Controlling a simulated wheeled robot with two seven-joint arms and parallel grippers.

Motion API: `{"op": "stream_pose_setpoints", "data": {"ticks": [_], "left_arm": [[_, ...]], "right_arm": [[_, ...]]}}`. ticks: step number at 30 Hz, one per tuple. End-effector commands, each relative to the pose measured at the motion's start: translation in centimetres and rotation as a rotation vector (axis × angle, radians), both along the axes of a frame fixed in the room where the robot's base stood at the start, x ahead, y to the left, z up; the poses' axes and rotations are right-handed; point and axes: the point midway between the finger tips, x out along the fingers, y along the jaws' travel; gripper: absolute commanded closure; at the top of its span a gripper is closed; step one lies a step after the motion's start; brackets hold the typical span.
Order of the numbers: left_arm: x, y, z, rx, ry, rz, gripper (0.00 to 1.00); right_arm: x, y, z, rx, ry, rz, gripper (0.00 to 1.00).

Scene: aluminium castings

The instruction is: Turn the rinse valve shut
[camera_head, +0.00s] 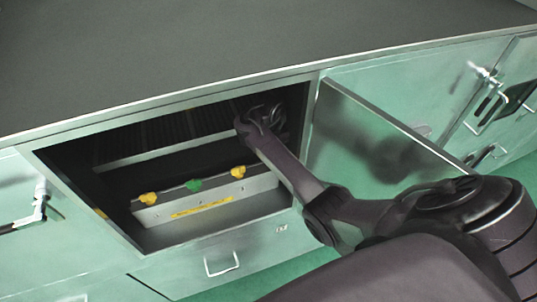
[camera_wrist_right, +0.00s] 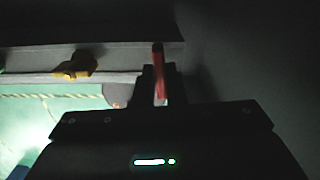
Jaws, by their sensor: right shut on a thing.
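In the head view, a row of small valve handles sits on a pipe inside the open cabinet: a yellow one (camera_head: 148,198) at left, a green one (camera_head: 194,184) in the middle and a yellow one (camera_head: 238,171) at right. My right gripper (camera_head: 262,117) is inside the cabinet at its upper right. In the right wrist view, my right gripper (camera_wrist_right: 160,90) is shut on a narrow red handle (camera_wrist_right: 159,70), upright between the fingers. A yellow handle (camera_wrist_right: 75,66) stands apart to its left. I cannot read which valve is the rinse valve. My left gripper is not in view.
The cabinet door (camera_head: 365,150) stands open at right, beside my right arm. The countertop (camera_head: 230,45) overhangs the opening. A grey panel with a yellow label (camera_head: 202,207) lies below the valves. The cabinet interior is dark.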

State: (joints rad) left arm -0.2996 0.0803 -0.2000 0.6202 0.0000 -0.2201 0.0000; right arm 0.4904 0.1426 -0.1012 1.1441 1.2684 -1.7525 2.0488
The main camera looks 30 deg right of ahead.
Motion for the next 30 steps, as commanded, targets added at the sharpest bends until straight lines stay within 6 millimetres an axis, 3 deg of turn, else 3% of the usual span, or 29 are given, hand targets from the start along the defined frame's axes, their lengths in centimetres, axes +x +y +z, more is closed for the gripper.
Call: {"op": "stream_pose_setpoints", "data": {"ticks": [23, 24, 28, 30], "left_arm": [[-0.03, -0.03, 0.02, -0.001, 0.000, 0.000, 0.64], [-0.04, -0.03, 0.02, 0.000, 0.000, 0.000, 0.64], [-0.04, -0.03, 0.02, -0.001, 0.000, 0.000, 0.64], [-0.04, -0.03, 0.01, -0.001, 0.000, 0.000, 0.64]], "right_arm": [[0.13, -0.06, 0.19, -0.001, -0.004, -0.106, 1.00], [0.13, -0.06, 0.19, -0.001, -0.004, -0.106, 0.87], [0.10, -0.05, 0.15, -0.001, -0.003, -0.105, 0.70], [0.07, -0.04, 0.11, 0.000, -0.002, -0.105, 0.67]]}}
